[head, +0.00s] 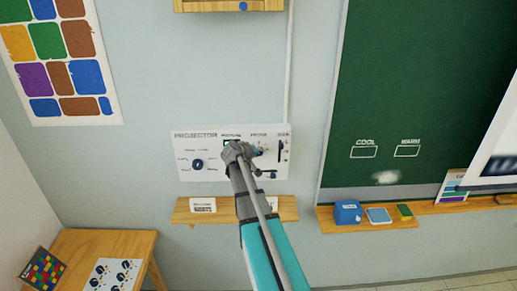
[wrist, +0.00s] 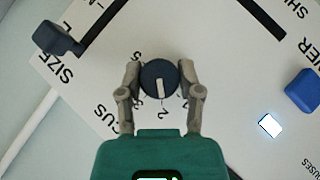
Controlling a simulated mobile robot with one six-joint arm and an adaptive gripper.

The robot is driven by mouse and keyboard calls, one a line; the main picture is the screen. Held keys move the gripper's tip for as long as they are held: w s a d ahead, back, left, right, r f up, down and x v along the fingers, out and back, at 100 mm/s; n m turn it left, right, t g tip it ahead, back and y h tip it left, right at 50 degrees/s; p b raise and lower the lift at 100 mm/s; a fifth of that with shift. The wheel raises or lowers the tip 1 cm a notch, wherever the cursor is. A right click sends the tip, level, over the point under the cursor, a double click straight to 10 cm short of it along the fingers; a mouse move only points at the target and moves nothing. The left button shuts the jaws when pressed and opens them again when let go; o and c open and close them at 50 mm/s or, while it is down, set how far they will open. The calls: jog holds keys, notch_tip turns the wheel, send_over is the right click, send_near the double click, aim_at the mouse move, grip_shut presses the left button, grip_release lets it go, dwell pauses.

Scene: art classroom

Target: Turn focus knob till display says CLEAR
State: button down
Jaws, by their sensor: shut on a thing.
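The focus knob (wrist: 159,76) is a dark round dial with a white pointer line, seen in the wrist view. The pointer faces down in the picture, toward a printed 2. My gripper (wrist: 158,80) has one finger on each side of the knob and is shut on it. Part of the FOCUS label is hidden behind my gripper. In the head view my gripper (head: 238,152) is at the middle of the white projector panel (head: 182,143) and covers the knob. A small dark display (head: 232,141) under the PICTURE label is partly hidden, and its word is unreadable.
Near the knob are a dark slider handle (wrist: 57,39) by SIZE, a blue knob (wrist: 302,88) and a lit white square (wrist: 270,125). Another dial (head: 198,164) is on the panel's left. A wooden shelf (head: 285,208) is below; a screen (head: 497,150) shows partly at right.

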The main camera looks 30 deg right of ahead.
jog(key=shift+m+y+p, duration=0.4)
jog(key=shift+y+p, duration=0.05)
jog(key=shift+y, duration=0.25)
jog(key=shift+c, duration=1.3)
grip_release()
jog(key=shift+f+h+b, duration=0.15)
jog(key=shift+h+b, duration=0.15)
